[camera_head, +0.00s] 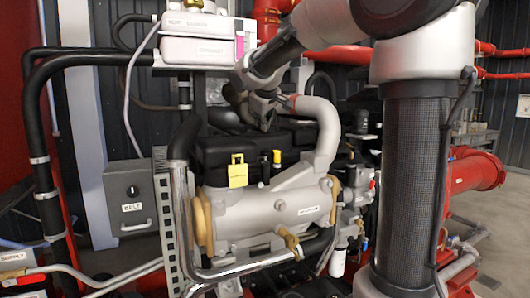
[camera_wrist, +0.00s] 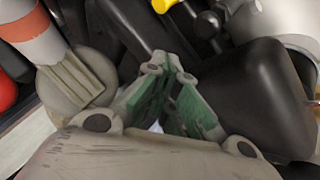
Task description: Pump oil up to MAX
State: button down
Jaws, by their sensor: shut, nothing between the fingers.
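The grey fire pump engine (camera_head: 280,210) stands in the middle of the head view, with a black cover (camera_head: 225,150) on top. A yellow cap (camera_head: 277,157) stands beside a small black part (camera_head: 265,168) at the cover's front. In the wrist view the yellow cap (camera_wrist: 162,4) is at the top edge, with a black knob (camera_wrist: 207,22) right of it. My gripper (camera_head: 266,126) is above and behind the cover; its green-padded fingers (camera_wrist: 172,62) are shut and empty, apart from the cap. I cannot make out any oil level or MAX mark.
A white coolant tank (camera_head: 197,50) with a pink strip is at upper left. A grey BELT box (camera_head: 132,195) is at left. A yellow tag (camera_head: 238,172) hangs in front of the cover. A thick grey pipe (camera_head: 322,125) stands close right of my gripper. Red pipes (camera_head: 475,172) are at right.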

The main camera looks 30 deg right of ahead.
send_over(265, 153)
jog(key=w, duration=0.2)
jog(key=shift+s+a+f, duration=0.1)
jog(key=shift+a+f, duration=0.05)
jog(key=shift+f, duration=2.35)
jog(key=shift+f, duration=0.1)
jog(key=shift+f, duration=0.3)
jog(key=shift+f, duration=0.3)
jog(key=shift+s+f, duration=0.2)
jog(key=shift+f, duration=1)
dwell(0.4)
jog(key=shift+r, duration=0.1)
jog(key=shift+w+a+r, duration=0.15)
jog(key=shift+r, duration=1.25)
